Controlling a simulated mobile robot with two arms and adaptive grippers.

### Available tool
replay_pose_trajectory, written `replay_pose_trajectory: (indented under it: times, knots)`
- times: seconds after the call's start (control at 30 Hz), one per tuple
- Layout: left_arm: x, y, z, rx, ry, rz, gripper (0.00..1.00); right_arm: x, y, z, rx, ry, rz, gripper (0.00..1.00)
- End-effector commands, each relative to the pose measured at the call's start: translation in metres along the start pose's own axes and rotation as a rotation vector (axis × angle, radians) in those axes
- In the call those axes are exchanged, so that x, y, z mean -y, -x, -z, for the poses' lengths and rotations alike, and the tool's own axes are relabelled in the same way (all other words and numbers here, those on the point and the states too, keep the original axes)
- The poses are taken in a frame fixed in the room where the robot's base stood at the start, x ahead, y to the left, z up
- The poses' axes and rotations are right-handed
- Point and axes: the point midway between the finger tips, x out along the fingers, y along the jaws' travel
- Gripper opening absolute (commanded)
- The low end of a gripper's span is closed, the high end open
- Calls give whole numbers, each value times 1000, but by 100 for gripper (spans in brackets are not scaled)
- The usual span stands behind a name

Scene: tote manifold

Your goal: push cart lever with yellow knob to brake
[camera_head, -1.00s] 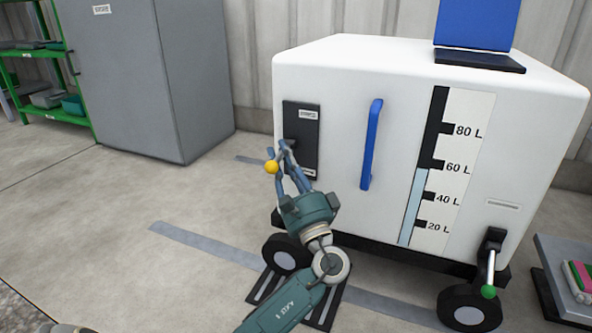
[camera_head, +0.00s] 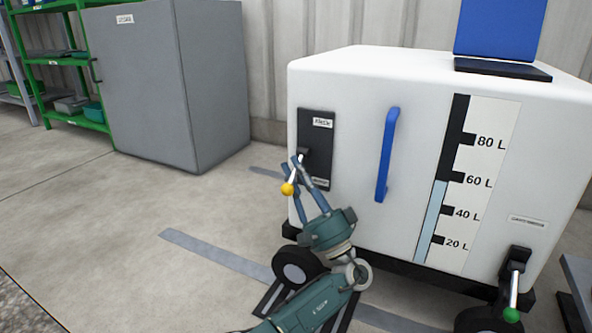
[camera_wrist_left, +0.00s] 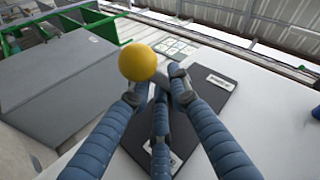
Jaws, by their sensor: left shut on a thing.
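The lever with a yellow knob (camera_head: 288,188) sticks out from a dark plate (camera_head: 316,168) on the left of the white cart's (camera_head: 350,110) front face. It slants down, its knob level with the plate's lower end. My left gripper (camera_head: 297,172) is shut on the lever behind the knob. In the left wrist view the yellow knob (camera_wrist_left: 137,62) stands just beyond the fingertips (camera_wrist_left: 157,84), and the fingers hide part of the lever. The plate has a white label at top and bottom, too small to read surely. My right gripper is not in view.
A blue handle (camera_head: 385,155) and a level gauge (camera_head: 462,185) are right of the plate. A green-knobbed lever (camera_head: 513,290) hangs at the cart's lower right. A grey cabinet (camera_head: 185,85) and green shelves (camera_head: 45,60) stand at the left. The floor between is clear.

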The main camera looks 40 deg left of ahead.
Motion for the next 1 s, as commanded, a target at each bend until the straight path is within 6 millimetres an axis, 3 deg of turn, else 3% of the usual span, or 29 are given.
replay_pose_trajectory:
  times: [0.33, 0.37, 0.4, 0.77, 1.0]
  knots:
    - [0, 1, -2, 7, 6, 0, 0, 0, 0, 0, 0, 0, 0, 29]
    - [0, 1, -2, 7, 6, 0, 24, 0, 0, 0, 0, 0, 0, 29]
    - [0, 1, -2, 6, 6, 0, 27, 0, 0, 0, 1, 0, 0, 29]
    - [-1, 6, 0, 3, 3, -2, 27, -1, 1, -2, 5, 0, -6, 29]
    - [-1, 48, 0, 0, 2, -4, 27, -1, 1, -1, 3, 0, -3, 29]
